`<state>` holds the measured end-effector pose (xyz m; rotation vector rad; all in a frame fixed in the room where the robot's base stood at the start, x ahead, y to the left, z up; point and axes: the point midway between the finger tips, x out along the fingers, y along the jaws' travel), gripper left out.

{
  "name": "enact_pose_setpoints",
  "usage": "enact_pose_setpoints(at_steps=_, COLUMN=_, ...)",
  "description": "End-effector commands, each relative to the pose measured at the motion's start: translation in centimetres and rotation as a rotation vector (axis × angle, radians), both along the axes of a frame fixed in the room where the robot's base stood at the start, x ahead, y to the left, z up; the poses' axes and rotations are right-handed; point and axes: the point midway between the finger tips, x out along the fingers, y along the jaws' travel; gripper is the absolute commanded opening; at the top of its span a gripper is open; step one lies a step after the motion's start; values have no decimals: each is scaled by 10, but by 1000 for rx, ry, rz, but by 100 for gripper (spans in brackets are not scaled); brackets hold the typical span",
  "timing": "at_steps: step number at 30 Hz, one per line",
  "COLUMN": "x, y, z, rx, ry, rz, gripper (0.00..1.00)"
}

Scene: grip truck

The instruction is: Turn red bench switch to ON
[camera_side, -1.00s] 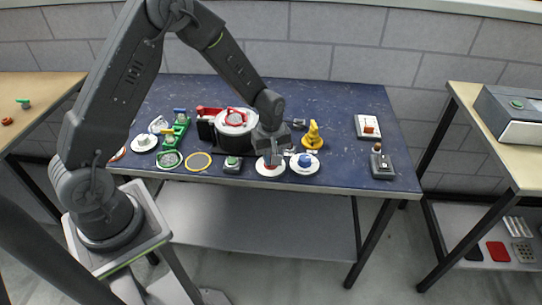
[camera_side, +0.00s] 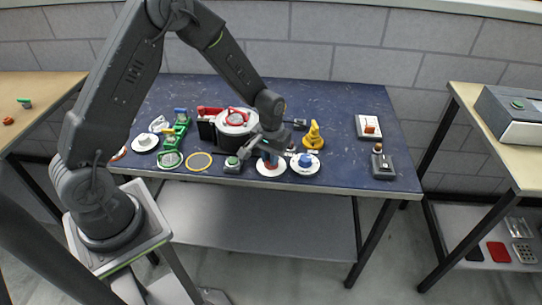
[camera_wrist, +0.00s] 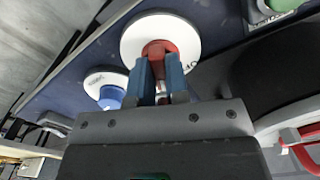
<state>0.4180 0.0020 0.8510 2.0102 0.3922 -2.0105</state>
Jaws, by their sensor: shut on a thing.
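The red bench switch is a red knob (camera_wrist: 158,47) on a round white plate (camera_wrist: 133,38), in the wrist view. In the side view its white plate (camera_side: 271,172) sits near the table's front edge. My gripper (camera_wrist: 158,68) has two blue fingers, one on each side of the red knob, shut on it. In the side view my gripper (camera_side: 270,156) is right above the plate and partly hides the knob. Dark lettering shows on the plate's edge beside the right finger, partly hidden, so the knob's setting cannot be read.
A blue knob (camera_side: 305,160) on a white plate stands close to the right. A green button (camera_side: 233,161) on a grey box stands close to the left. A yellow knob (camera_side: 313,136) and a large dark round thing with a red handle (camera_side: 235,117) stand behind.

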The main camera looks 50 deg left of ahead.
Motion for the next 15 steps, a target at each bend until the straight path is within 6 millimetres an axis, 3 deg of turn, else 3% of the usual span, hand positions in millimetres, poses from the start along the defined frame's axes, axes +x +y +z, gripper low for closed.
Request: enact_pose_setpoints(at_steps=15, x=0, y=0, z=1, rx=0, ry=0, rz=-139, gripper=0)
